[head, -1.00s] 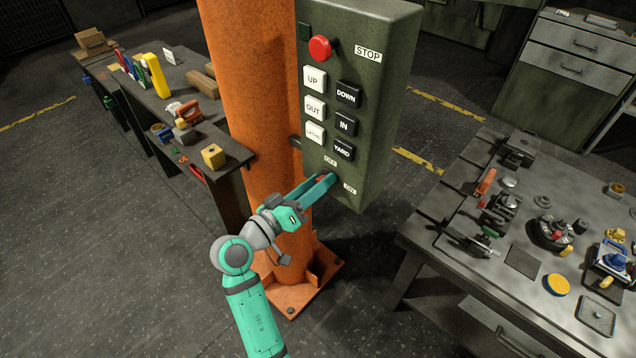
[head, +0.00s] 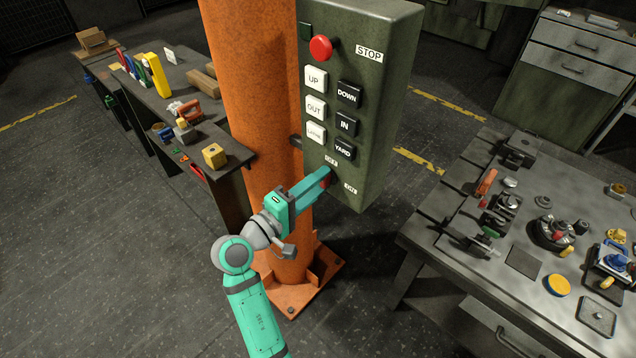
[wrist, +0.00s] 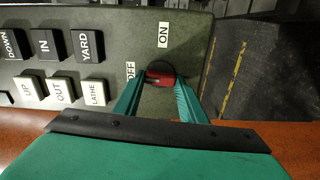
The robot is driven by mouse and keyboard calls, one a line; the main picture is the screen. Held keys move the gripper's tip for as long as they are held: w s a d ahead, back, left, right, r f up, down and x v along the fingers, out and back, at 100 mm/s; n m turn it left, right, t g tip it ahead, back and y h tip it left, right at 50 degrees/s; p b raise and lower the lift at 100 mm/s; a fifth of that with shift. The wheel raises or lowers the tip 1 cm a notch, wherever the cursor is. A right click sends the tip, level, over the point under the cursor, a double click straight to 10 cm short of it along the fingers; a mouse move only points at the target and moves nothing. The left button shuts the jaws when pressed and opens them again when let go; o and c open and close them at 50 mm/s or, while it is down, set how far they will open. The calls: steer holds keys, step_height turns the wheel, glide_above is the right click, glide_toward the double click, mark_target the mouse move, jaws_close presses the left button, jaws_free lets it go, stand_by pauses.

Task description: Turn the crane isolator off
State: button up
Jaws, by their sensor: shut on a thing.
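The crane isolator's red handle (wrist: 160,77) sits low on the green control box (head: 372,110), beside the OFF label (wrist: 130,72) and the ON label (wrist: 163,35). My gripper (wrist: 158,82) is shut on the handle, with one finger on each side of the red part in the wrist view. The fingers hide part of the handle and its dial. I cannot tell exactly which label the handle points to.
Above the isolator are white and black push buttons (head: 345,124) and a red stop button (head: 320,48). The box is fixed to an orange column (head: 245,80).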

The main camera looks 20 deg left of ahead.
steer(key=shift+a+n, duration=0.1)
steer(key=shift+n, duration=0.5)
steer(key=o, duration=1.1)
steer(key=shift+c, duration=0.2)
steer(key=v, duration=1)
steer(key=shift+s, duration=0.4)
steer(key=shift+a, duration=0.1)
